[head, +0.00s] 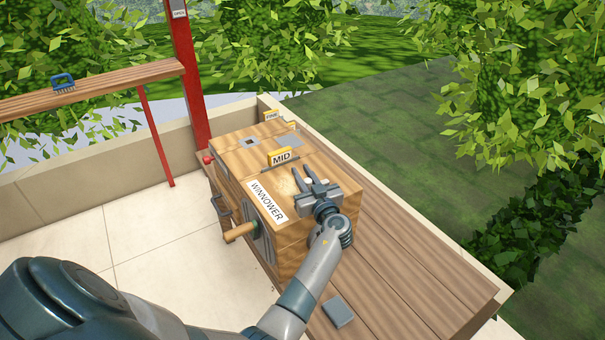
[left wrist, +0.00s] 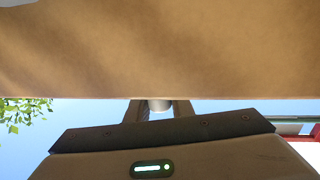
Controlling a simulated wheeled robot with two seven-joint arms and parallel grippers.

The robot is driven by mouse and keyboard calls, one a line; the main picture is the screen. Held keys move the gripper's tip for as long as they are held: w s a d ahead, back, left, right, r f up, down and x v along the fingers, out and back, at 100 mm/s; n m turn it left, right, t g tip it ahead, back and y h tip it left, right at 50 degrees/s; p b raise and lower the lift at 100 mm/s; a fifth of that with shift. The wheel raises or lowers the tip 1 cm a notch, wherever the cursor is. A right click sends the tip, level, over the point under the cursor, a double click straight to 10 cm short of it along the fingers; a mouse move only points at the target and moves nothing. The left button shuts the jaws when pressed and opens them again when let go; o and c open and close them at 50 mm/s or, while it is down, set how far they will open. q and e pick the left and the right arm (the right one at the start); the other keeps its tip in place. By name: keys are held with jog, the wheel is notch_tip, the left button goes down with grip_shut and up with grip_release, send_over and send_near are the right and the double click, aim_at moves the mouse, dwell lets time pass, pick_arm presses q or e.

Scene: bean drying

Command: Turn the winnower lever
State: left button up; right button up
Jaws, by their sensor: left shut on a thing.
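The winnower (head: 237,181) is a wooden box with a white WINNOWER label (head: 268,200). My left gripper (head: 307,180) is over the near right part of its top. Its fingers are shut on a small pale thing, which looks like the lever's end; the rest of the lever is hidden. In the left wrist view, a pale rounded end (left wrist: 159,105) sits between the fingers of my left gripper (left wrist: 160,111), under a broad brown surface (left wrist: 160,50). A crank with a wooden grip (head: 240,232) sticks out of the winnower's front. My right gripper is not in view.
A plank bench (head: 400,270) runs along the right, with a grey flat piece (head: 338,311). A red post (head: 188,80) stands behind.

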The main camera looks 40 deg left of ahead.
pick_arm(q)
grip_shut()
jog(key=shift+w+a+f+m+t+h+b, duration=0.25)
jog(key=shift+t+h+b, duration=0.2)
jog(key=shift+b, duration=0.35)
jog(key=shift+r+m+t+h+b, duration=0.1)
jog(key=shift+m+t+h+b, duration=0.15)
jog(key=shift+m+t+b, duration=0.15)
jog(key=shift+w+r+m+t+h, duration=0.15)
jog(key=shift+w+m+t+h, duration=0.25)
jog(key=shift+m+t+h, duration=0.25)
jog(key=o, duration=0.7)
grip_release()
